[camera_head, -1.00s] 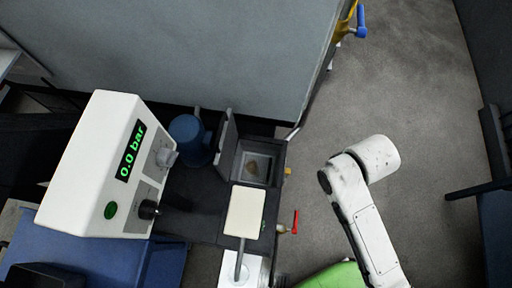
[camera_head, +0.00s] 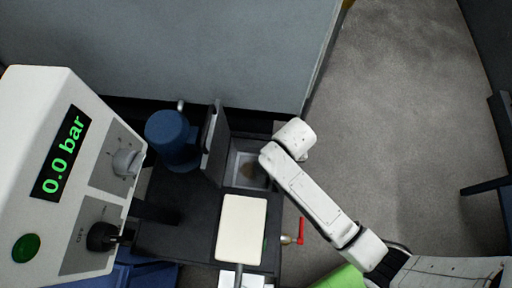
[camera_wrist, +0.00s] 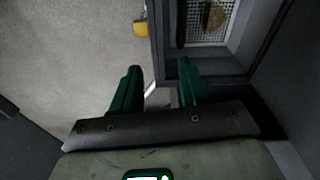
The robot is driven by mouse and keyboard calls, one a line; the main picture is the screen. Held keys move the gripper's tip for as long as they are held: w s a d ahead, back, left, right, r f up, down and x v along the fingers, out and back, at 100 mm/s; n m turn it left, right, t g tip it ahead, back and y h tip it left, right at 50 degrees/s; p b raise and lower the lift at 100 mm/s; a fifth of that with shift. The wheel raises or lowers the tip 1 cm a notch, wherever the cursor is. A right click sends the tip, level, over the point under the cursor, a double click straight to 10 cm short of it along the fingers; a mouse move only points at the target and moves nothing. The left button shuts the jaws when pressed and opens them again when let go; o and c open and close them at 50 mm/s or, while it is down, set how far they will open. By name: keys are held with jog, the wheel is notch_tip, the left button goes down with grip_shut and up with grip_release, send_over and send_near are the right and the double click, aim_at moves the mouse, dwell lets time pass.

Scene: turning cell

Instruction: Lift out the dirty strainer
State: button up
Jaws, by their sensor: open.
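The strainer (camera_wrist: 205,35) shows in the wrist view as a pale mesh basket with a brown clump of dirt in it. It sits inside a dark open-topped box (camera_wrist: 158,40) at the upper right. In the head view the strainer (camera_head: 246,172) lies in the box's square opening, partly covered by my arm. My gripper (camera_wrist: 158,84) is open, with two green fingers apart and nothing between them. The fingers are near the box's edge, beside the strainer and not touching it. In the head view my arm's end hides the fingers.
A hinged grey lid (camera_head: 216,145) stands open left of the box, beside a blue motor (camera_head: 172,138). A cream plate (camera_head: 241,228) and a red valve handle (camera_head: 301,231) are nearer. The control panel (camera_head: 62,150) reads 0.0 bar.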

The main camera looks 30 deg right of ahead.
jog(key=shift+m, duration=0.7)
jog(key=w+a+f+b, duration=0.1)
jog(key=f, duration=0.1)
jog(key=a+f, duration=0.1)
jog(key=f, duration=0.1)
jog(key=w+a+f+b, duration=0.1)
jog(key=f, duration=0.1)
jog(key=shift+w+a+f+b, duration=0.25)
jog(key=shift+w+f+b, duration=0.05)
jog(key=shift+f, duration=0.1)
jog(key=f+b, duration=0.1)
jog(key=f, duration=0.2)
jog(key=f+b, duration=0.1)
jog(key=f, duration=0.3)
jog(key=w+f+b, duration=0.1)
jog(key=f, duration=0.2)
jog(key=shift+d+f+b, duration=0.25)
jog(key=shift+d+b, duration=0.1)
grip_shut()
